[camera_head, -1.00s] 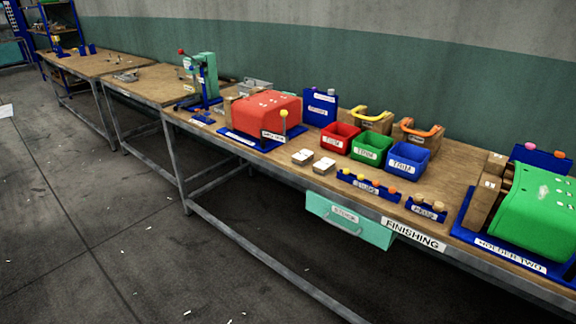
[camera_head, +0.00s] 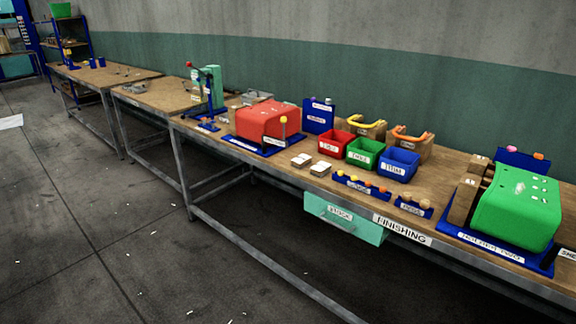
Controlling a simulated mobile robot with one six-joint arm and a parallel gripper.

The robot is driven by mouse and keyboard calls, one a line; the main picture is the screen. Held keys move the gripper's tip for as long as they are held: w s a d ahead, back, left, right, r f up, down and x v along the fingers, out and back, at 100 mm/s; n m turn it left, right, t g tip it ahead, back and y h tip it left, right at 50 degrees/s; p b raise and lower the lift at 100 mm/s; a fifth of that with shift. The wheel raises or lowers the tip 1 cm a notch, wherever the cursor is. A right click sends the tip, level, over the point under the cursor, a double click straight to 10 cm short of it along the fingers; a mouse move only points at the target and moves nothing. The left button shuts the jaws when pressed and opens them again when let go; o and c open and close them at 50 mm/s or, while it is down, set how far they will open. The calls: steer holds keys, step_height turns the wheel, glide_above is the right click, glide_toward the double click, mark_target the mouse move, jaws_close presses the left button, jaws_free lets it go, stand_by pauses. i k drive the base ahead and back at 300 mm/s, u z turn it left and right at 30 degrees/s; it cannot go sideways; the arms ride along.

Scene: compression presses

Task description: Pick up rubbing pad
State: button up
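No label in view reads rubbing pad, so I cannot tell for sure which thing it is. Two wooden blocks with curved handles, one yellow (camera_head: 366,122) and one orange (camera_head: 411,136), stand at the back of the finishing bench (camera_head: 446,172). My gripper is not in view.
Red (camera_head: 330,144), green (camera_head: 365,153) and blue (camera_head: 399,164) bins stand mid-bench. A red moulded part (camera_head: 267,119) and a green one (camera_head: 516,208) sit on blue holders. A drawer (camera_head: 342,218) hangs below. The floor (camera_head: 90,240) in front is clear but for small scraps.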

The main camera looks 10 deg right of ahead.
mark_target(302, 160)
steer(key=z, duration=0.15)
steer(key=i, duration=0.95)
steer(key=z, duration=0.05)
steer(key=k, duration=0.2)
steer(key=u, duration=3.1)
